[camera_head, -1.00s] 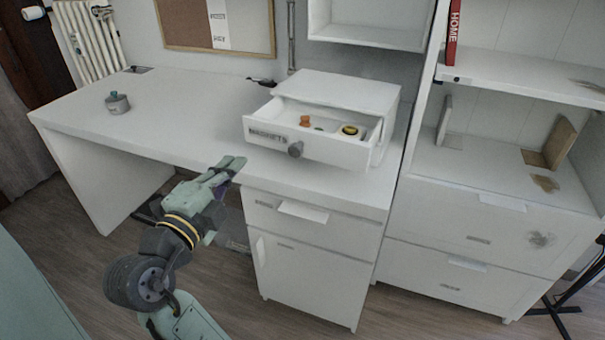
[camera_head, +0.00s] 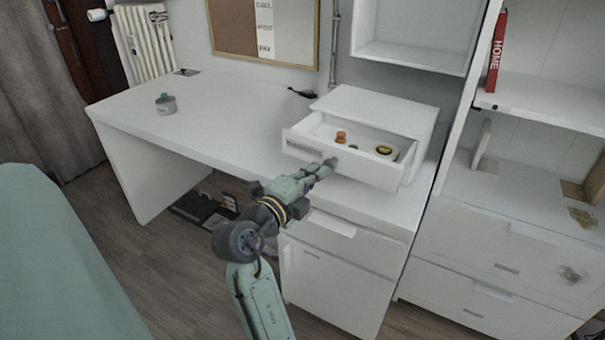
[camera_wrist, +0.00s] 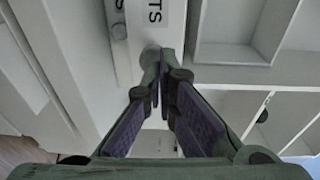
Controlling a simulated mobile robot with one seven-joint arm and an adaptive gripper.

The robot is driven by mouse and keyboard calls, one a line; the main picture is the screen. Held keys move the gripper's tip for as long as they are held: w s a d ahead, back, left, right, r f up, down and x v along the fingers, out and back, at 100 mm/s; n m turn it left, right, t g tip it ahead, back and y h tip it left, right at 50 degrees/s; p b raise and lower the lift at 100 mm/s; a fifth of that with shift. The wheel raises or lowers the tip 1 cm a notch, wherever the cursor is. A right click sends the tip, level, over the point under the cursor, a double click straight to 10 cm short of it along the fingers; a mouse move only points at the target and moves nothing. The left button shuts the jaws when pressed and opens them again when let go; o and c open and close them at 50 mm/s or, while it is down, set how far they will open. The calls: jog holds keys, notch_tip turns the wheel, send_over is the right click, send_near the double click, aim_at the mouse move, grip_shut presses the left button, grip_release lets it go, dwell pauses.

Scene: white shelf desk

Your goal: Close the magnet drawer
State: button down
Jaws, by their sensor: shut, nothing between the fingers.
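The magnet drawer (camera_head: 352,168) is pulled out of a small white box (camera_head: 380,108) on the desk. Inside it lie an orange object (camera_head: 341,137), a small green one and a yellow and black round one (camera_head: 384,151). My gripper (camera_head: 328,165) is shut and empty, its tips at the drawer front by the knob, which they mostly hide. In the wrist view, the fingertips (camera_wrist: 162,55) meet close to the drawer front (camera_wrist: 150,32), which bears a label ending in "TS". I cannot tell whether they touch it.
The white desk (camera_head: 215,125) is mostly clear, with a grey pot (camera_head: 166,104) at the left. Below the small box stands a desk cabinet (camera_head: 340,275). A shelf unit (camera_head: 470,240) stands at the right, and a teal surface (camera_head: 50,260) fills the lower left.

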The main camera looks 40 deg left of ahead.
jog(key=shift+w+a, duration=0.1)
jog(key=shift+w, duration=0.7)
jog(key=shift+w+f, duration=0.1)
jog(key=b, duration=0.7)
send_near(350, 143)
jog(key=w+r, duration=0.1)
jog(key=w+d, duration=0.1)
jog(key=w, duration=0.1)
jog(key=w+r, duration=0.1)
jog(key=shift+w+d+r, duration=0.15)
jog(key=shift+w+r, duration=0.35)
jog(key=shift+w, duration=0.2)
